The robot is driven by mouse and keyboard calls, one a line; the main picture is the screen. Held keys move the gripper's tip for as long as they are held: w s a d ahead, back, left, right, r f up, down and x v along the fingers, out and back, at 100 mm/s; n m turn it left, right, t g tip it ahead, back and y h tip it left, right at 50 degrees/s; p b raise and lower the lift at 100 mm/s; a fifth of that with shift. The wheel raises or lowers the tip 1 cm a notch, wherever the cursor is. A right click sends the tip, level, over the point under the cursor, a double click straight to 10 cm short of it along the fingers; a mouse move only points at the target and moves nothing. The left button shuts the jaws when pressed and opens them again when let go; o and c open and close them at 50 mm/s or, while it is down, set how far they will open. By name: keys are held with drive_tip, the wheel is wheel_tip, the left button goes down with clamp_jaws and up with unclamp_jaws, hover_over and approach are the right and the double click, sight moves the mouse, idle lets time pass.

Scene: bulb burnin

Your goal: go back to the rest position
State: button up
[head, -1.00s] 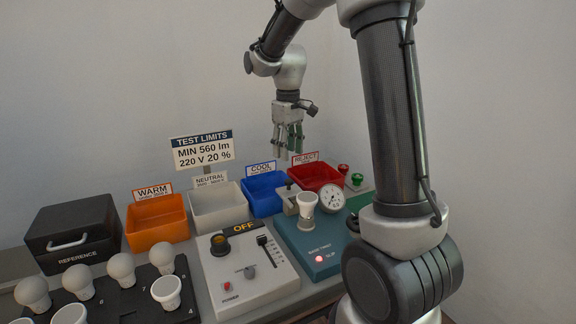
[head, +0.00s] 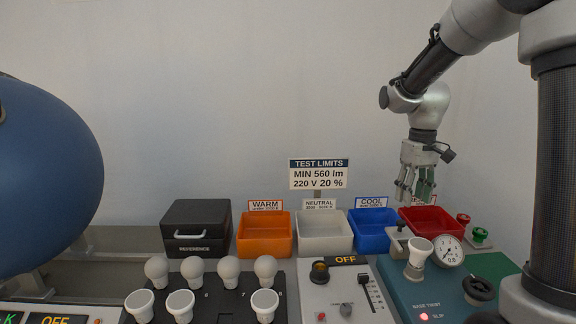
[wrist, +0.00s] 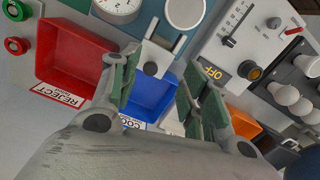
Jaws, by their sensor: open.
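My gripper (head: 415,188) hangs in the air above the blue COOL bin (head: 372,238) and the red REJECT bin (head: 432,220). In the wrist view my gripper (wrist: 163,92) is open, with its green-padded fingers apart and nothing between them. Below and between the fingers are the blue bin (wrist: 152,98) and a small fixture with two prongs (wrist: 158,55). The red bin (wrist: 75,55) looks empty in the wrist view.
An orange WARM bin (head: 265,252), a neutral bin (head: 324,250) and a black reference case (head: 196,246) line the back. Several bulbs (head: 193,268) stand in a black rack. A teal base-twist unit (head: 405,289) with a gauge (head: 448,252) sits at the right. A large blue sphere (head: 45,180) fills the left.

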drive_tip(key=s+r+m+t, duration=0.1)
drive_tip(key=s+r+t, duration=0.1)
drive_tip(key=s, duration=0.9)
drive_tip(key=s+r+m+t, duration=0.1)
drive_tip(key=s+r+t, duration=0.2)
drive_tip(key=s, duration=0.9)
drive_tip(key=shift+s+d+r+m, duration=0.15)
drive_tip(key=shift+d+r+m, duration=0.2)
drive_tip(key=shift+r, duration=0.75)
